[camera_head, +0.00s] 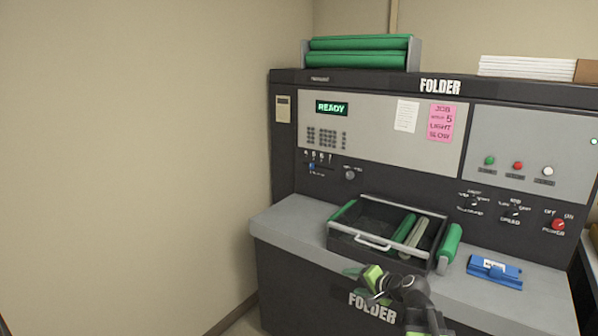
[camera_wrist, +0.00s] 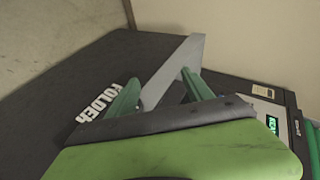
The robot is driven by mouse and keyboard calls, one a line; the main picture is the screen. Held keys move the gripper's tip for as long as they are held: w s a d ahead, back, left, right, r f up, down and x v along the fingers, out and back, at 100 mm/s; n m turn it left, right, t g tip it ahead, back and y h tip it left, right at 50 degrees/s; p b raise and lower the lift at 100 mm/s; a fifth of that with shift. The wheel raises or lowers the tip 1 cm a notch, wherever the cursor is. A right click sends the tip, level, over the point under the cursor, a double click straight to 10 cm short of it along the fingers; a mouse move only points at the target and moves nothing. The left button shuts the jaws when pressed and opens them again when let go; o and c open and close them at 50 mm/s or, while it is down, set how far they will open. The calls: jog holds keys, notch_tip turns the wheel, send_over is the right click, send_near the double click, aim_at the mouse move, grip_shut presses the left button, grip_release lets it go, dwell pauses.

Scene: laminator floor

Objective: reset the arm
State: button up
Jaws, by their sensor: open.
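My gripper (camera_head: 364,282) is in front of the folder's lower front panel, just below the counter edge and partly over the FOLDER lettering. My arm reaches up to it from the bottom of the head view. In the wrist view my gripper (camera_wrist: 160,80) shows two green fingers standing apart, with nothing seen between them. A large green part with a dark edge fills the bottom of that view. The dark folder machine (camera_head: 290,180) stands ahead, and its front panel (camera_wrist: 60,95) shows in the wrist view. Contact between gripper and machine cannot be told.
An open tray (camera_head: 340,238) with green and grey rollers sits on the grey counter (camera_head: 275,228). A green roller (camera_head: 450,244) and a blue item (camera_head: 495,272) lie to its right. A READY display (camera_head: 331,108) is lit. A bare wall (camera_head: 130,150) is at left.

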jog(key=s+a+f+n+g, duration=0.45)
jog(key=s+a+f, duration=0.2)
jog(key=a, duration=0.35)
jog(key=s+d+f+n+g+h, duration=0.2)
jog(key=s+d+h, duration=0.1)
jog(key=s, duration=0.3)
jog(key=s+d+f+n+g+h, duration=0.1)
jog(key=s+d+f+g+h, duration=0.2)
jog(key=s, duration=0.3)
jog(key=shift+s+d+n+g, duration=0.35)
jog(key=shift+d, duration=0.55)
